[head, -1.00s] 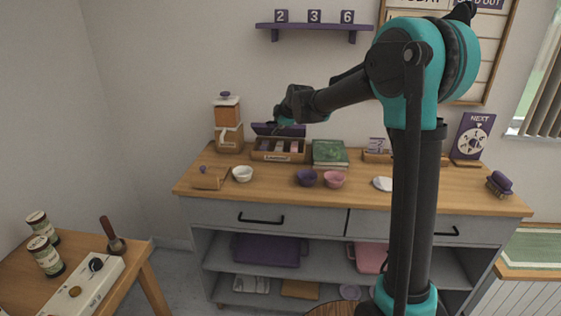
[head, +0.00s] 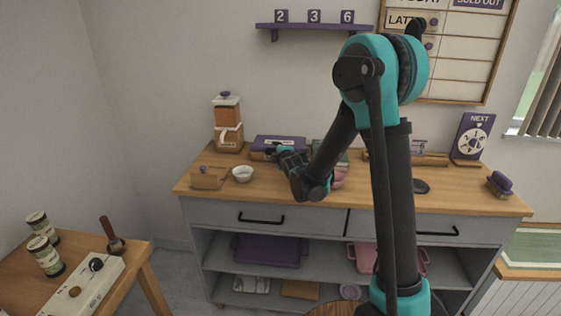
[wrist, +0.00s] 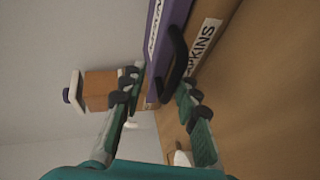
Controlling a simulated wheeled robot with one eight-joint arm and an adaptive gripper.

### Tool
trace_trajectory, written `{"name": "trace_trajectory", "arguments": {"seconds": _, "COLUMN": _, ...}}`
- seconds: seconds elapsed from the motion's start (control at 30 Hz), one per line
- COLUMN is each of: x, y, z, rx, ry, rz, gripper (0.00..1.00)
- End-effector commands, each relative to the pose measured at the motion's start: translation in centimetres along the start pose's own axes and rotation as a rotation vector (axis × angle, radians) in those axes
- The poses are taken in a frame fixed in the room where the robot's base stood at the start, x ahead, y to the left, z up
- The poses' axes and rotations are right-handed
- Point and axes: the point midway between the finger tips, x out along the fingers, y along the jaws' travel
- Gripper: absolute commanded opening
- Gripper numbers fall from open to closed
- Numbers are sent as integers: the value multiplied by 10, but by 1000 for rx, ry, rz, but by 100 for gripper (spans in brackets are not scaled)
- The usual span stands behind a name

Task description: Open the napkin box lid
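The napkin box (head: 257,155) is a wooden box with a purple lid (head: 279,142), at the back left of the counter. The lid looks down over the box. In the wrist view the box (wrist: 212,25) shows its printed napkins label, and the purple lid (wrist: 163,25) has a dark handle (wrist: 176,62) on its edge. My gripper (head: 272,152) is in front of the box, hiding part of its front. In the wrist view my gripper (wrist: 158,88) is open, its fingers apart on either side of the handle end. I cannot tell if they touch it.
A dispenser (head: 228,122) stands left of the box. A white bowl (head: 242,174) and a small wooden container (head: 207,178) are at the front left. A green book (head: 318,150) is right of the box, partly behind my arm.

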Motion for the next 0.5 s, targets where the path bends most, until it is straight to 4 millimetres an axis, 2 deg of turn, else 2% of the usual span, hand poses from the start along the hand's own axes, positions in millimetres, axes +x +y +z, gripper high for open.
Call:
{"name": "trace_trajectory", "arguments": {"seconds": 0.23, "x": 4, "y": -16, "z": 1, "rx": -31, "ry": 0, "rz": 75, "gripper": 31}}
{"name": "trace_trajectory", "arguments": {"seconds": 0.5, "x": -33, "y": -18, "z": 1, "rx": -30, "ry": 0, "rz": 75, "gripper": 31}}
